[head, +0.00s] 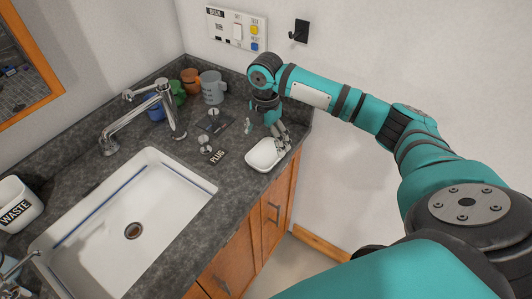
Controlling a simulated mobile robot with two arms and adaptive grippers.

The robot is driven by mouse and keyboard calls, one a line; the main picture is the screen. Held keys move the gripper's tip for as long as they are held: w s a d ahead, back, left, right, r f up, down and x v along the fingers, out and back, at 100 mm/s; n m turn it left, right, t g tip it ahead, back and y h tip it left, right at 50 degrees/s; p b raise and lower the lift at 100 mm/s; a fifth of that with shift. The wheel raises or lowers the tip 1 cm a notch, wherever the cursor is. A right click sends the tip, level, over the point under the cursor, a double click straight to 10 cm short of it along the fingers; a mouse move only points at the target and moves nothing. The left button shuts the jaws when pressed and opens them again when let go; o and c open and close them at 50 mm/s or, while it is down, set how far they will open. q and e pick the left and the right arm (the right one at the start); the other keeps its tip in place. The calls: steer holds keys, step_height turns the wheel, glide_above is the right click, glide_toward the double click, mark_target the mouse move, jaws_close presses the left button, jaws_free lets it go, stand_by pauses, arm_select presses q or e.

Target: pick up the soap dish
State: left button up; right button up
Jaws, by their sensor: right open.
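The soap dish (262,156), a small white rounded dish, sits on the dark stone counter near its right front edge. My right gripper (281,139) is open and points down at the dish's right back side. Its fingers are close to the rim; I cannot tell whether they touch it or straddle it. My left gripper is out of view.
A white sink (165,200) with a chrome faucet (130,120) lies left of the dish. A small plug (205,145) with a label is near the dish. Several mugs, including a grey mug (212,88), stand along the back. A waste bin (17,204) is at far left.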

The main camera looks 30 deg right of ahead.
mark_target(265, 157)
steer(key=shift+f, duration=0.85)
step_height(265, 157, down, 4)
steer(key=shift+w+r+p, duration=0.1)
steer(key=shift+w+p, duration=0.05)
steer(key=shift+p, duration=0.75)
steer(key=shift+f, duration=0.4)
steer(key=c, duration=1)
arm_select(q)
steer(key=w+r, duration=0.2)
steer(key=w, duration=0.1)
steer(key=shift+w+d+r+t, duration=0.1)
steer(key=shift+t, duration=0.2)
